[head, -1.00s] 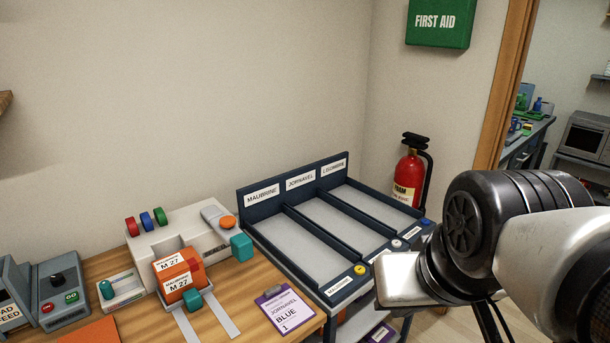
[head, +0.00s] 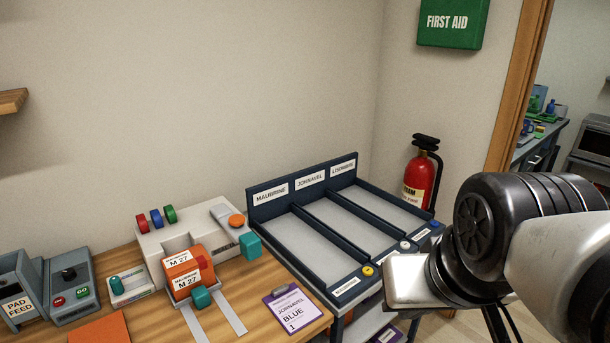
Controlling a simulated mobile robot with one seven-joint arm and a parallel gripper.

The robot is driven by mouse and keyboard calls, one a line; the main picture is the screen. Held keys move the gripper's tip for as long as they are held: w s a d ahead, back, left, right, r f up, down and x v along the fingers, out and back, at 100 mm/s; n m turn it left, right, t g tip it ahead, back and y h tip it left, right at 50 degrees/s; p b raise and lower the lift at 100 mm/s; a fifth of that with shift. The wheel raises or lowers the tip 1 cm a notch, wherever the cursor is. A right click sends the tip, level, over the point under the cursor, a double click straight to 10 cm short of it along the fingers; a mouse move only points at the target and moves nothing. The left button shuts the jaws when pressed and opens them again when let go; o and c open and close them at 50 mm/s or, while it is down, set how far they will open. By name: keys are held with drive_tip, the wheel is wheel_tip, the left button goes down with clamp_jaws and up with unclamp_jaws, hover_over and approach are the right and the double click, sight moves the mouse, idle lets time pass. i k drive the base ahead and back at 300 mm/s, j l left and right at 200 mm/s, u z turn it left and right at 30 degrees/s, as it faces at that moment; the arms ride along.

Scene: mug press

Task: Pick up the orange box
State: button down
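The orange box (head: 184,267) has white labels reading "M 27" on its top and front. It sits in the front of the white press machine (head: 150,246), above two pale rails and behind a teal knob (head: 201,297). My arm fills the right side of the head view, well to the right of the box. My gripper's fingers are not in view, so whether they are open or shut does not show.
A purple clipboard (head: 290,309) lies on the wooden bench (head: 254,282). A dark blue three-lane rack (head: 251,205) stands to its right, with empty lanes. A pad feed unit (head: 17,303) and an orange pad (head: 98,328) are at left. A fire extinguisher (head: 419,178) stands by the wall.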

sight(186, 269)
drive_tip(key=u, duration=1.25)
drive_tip(key=i+l, duration=0.1)
drive_tip(key=i, duration=0.35)
